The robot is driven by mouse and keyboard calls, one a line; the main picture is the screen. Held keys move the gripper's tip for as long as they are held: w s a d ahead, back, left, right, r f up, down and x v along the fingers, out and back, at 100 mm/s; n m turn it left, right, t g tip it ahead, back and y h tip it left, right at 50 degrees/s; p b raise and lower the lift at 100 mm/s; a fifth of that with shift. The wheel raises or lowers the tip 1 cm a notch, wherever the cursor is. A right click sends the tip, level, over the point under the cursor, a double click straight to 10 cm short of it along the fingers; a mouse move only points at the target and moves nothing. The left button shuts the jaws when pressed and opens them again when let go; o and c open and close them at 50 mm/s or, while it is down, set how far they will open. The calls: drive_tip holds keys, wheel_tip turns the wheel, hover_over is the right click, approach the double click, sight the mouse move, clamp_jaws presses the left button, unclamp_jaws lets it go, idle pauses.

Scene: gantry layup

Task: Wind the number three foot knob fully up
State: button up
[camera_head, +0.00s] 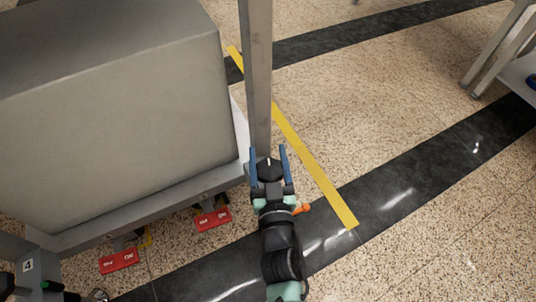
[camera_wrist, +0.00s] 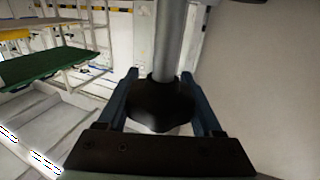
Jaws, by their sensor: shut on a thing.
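A black lobed foot knob (camera_head: 268,170) sits at the base of an upright grey post (camera_head: 258,80) at the frame's near right corner. My gripper (camera_head: 268,153) reaches it from below in the picture, with its two blue fingers on either side of the knob. In the wrist view the knob (camera_wrist: 158,106) lies between the fingers of my gripper (camera_wrist: 168,88), below a round grey stem (camera_wrist: 170,45). My gripper is shut on the knob. No number shows on this corner. The knob's underside and the foot below are hidden.
A large grey block (camera_head: 120,110) fills the left. Red pedals (camera_head: 213,219) (camera_head: 118,260) stick out below its frame. A post marked 4 (camera_head: 28,266) stands at lower left. A small orange part (camera_head: 302,209) shows beside my wrist.

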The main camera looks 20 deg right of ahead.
drive_tip(key=y+p, duration=0.1)
drive_tip(key=p, duration=0.2)
drive_tip(key=shift+w+r+n+p, duration=0.15)
drive_tip(key=shift+r+n+p, duration=0.15)
drive_tip(key=shift+r+n, duration=0.1)
drive_tip(key=shift+a+f+p, duration=0.1)
drive_tip(key=shift+p, duration=0.5)
drive_tip(key=n+y+p, duration=0.1)
drive_tip(key=p, duration=0.2)
drive_tip(key=shift+t+p, duration=0.3)
drive_tip(key=shift+p, duration=0.05)
drive_tip(key=shift+y+p, duration=0.4)
drive_tip(key=shift+y, duration=0.1)
drive_tip(key=shift+n+y+p, duration=0.3)
drive_tip(key=shift+y+p, duration=0.05)
drive_tip(key=shift+y, duration=0.05)
drive_tip(key=shift+a+f+y, duration=0.15)
drive_tip(key=shift+f+y, duration=0.15)
drive_tip(key=o, duration=1.4)
drive_tip(key=shift+c, duration=0.2)
drive_tip(key=shift+a, duration=0.1)
